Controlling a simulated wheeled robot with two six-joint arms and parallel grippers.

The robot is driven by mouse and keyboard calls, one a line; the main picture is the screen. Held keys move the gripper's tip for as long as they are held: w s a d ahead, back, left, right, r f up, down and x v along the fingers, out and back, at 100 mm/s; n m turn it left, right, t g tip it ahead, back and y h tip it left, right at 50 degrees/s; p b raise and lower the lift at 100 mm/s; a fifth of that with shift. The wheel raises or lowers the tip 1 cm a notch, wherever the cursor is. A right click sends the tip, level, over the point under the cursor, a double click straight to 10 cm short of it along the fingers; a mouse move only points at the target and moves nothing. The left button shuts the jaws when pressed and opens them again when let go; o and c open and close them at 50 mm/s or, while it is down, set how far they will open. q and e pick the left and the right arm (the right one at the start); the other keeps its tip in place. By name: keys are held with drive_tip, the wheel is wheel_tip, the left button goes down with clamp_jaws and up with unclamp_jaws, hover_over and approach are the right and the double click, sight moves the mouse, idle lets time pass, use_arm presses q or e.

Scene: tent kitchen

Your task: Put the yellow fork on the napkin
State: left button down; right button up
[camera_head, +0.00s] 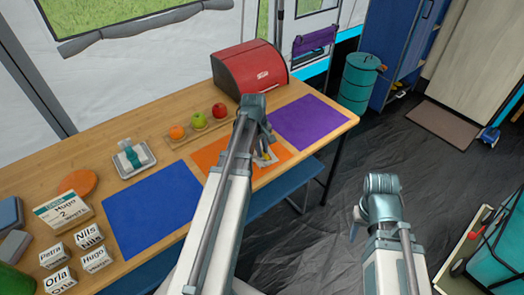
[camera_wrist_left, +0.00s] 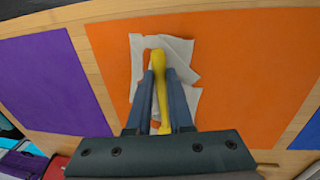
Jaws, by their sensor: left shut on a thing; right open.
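The yellow fork (camera_wrist_left: 160,85) is held between the fingers of my left gripper (camera_wrist_left: 162,75), which is shut on it. The white, folded napkin (camera_wrist_left: 182,50) lies on the orange placemat (camera_wrist_left: 235,60), directly under the fork in the left wrist view. I cannot tell if the fork touches the napkin. In the head view my left gripper (camera_head: 265,135) is over the orange placemat (camera_head: 209,158), and the napkin (camera_head: 271,157) is partly hidden by it. My right gripper (camera_head: 362,212) is off the table at the right, open; its fingers are mostly hidden.
A purple placemat (camera_head: 309,122) lies right of the orange one and a blue placemat (camera_head: 155,212) left of it. A red bread box (camera_head: 249,73) and a tray with fruit (camera_head: 199,125) stand behind. Name blocks (camera_head: 89,238) crowd the left end.

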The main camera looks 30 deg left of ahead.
use_arm(q)
drive_tip(key=shift+f+b, duration=0.5)
drive_tip(key=shift+f, duration=0.1)
drive_tip(key=c, duration=0.8)
unclamp_jaws()
drive_tip(key=shift+s, duration=0.1)
drive_tip(key=shift+r, duration=0.2)
drive_tip(key=shift+r+p, duration=0.45)
drive_tip(key=shift+p, duration=0.2)
drive_tip(key=r+p, duration=0.4)
drive_tip(key=s+r+p, duration=0.1)
drive_tip(key=r+p, duration=0.7)
drive_tip(key=shift+s+a, duration=0.25)
drive_tip(key=shift+f, duration=0.1)
